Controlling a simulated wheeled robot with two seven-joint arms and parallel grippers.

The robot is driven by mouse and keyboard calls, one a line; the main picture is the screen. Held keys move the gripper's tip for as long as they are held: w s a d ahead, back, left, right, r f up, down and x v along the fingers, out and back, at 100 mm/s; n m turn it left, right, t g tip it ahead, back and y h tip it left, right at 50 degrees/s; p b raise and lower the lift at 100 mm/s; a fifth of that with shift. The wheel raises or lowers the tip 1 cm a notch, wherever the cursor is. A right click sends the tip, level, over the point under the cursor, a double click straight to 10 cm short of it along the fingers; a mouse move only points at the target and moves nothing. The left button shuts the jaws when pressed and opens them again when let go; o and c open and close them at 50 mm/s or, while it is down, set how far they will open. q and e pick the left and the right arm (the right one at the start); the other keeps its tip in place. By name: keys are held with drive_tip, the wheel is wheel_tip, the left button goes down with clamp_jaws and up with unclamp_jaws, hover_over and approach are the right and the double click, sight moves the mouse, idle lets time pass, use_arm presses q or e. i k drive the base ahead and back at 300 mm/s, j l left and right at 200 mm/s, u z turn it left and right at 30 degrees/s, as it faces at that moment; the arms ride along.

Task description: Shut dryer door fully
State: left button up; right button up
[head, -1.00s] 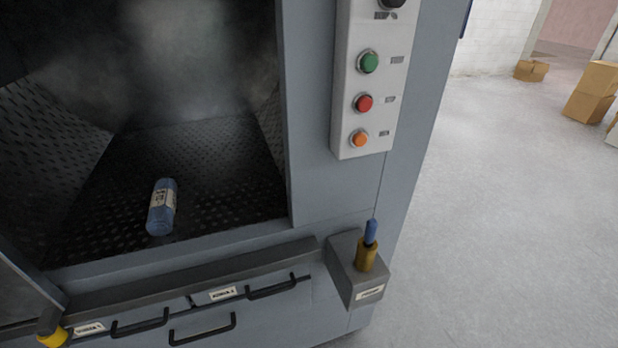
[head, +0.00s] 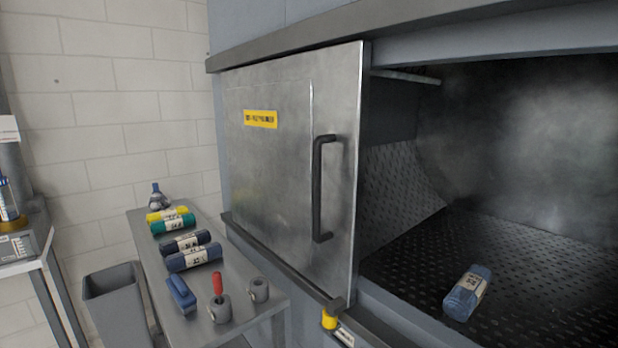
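The dryer door (head: 275,170) is a grey metal sliding panel with a yellow label (head: 260,119) and a black vertical bar handle (head: 318,188) near its right edge. It stands at the left of the machine, and the dark chamber (head: 520,150) to its right is open. A blue rolled bundle with a white label (head: 467,293) lies on the perforated chamber floor. Rails run above and below the door. A yellow piece (head: 329,320) sits by the door's lower right corner. Neither gripper shows in the head view.
A white brick wall is behind.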

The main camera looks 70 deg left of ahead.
sight(296, 125)
drive_tip(key=u, duration=2.45)
